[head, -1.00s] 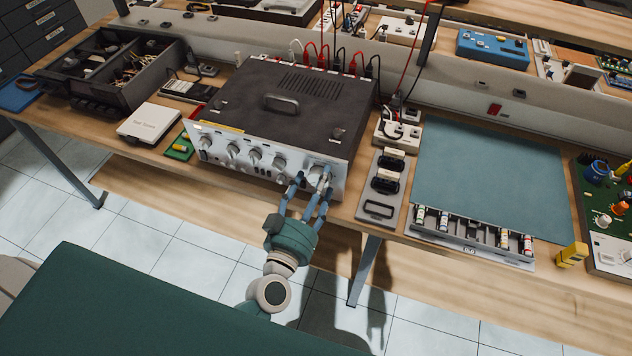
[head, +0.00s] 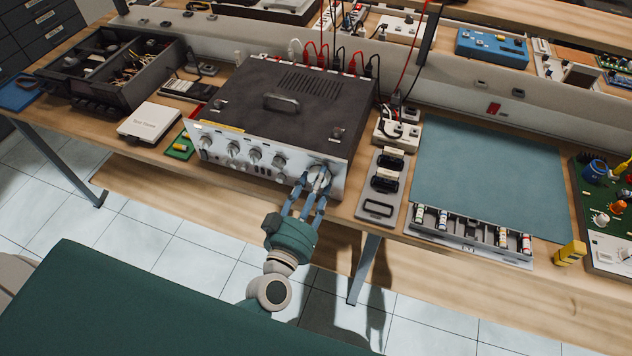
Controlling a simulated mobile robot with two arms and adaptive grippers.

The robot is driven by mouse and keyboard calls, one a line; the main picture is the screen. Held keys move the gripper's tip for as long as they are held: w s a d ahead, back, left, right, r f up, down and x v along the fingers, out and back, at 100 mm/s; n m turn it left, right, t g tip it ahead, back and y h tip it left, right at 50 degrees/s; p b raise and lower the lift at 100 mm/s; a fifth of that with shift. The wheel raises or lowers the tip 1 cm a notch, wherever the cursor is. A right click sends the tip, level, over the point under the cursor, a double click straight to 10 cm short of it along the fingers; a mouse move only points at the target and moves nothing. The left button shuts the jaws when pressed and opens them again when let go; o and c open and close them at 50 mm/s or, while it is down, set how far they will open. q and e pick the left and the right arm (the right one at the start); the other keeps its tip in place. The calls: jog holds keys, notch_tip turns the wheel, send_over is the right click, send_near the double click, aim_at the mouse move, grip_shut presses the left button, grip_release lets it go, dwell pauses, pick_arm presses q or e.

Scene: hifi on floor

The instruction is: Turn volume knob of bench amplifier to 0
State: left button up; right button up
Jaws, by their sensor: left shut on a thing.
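The bench amplifier (head: 262,122) stands on the wooden bench, a dark box with a silver front panel and a handle on top. Several small knobs sit along the panel's left and middle. The large silver volume knob (head: 319,176) is at the panel's right end. My left gripper (head: 312,187) reaches up to the panel from the front and is shut on the volume knob, its fingers around the knob's sides. The fingers hide part of the knob, and its pointer and scale are too small to read. My right gripper is not in view.
Red, black and white cables run behind the amplifier. A grey holder (head: 380,209) and a teal mat (head: 490,180) lie to its right. A white box (head: 149,123) and a green board (head: 180,148) are at its left. The floor in front is clear.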

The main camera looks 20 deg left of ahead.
pick_arm(q)
jog(key=o, duration=1.2)
jog(key=shift+c, duration=0.2)
jog(key=s, duration=1.2)
jog(key=shift+a, duration=0.2)
jog(key=shift+f, duration=0.1)
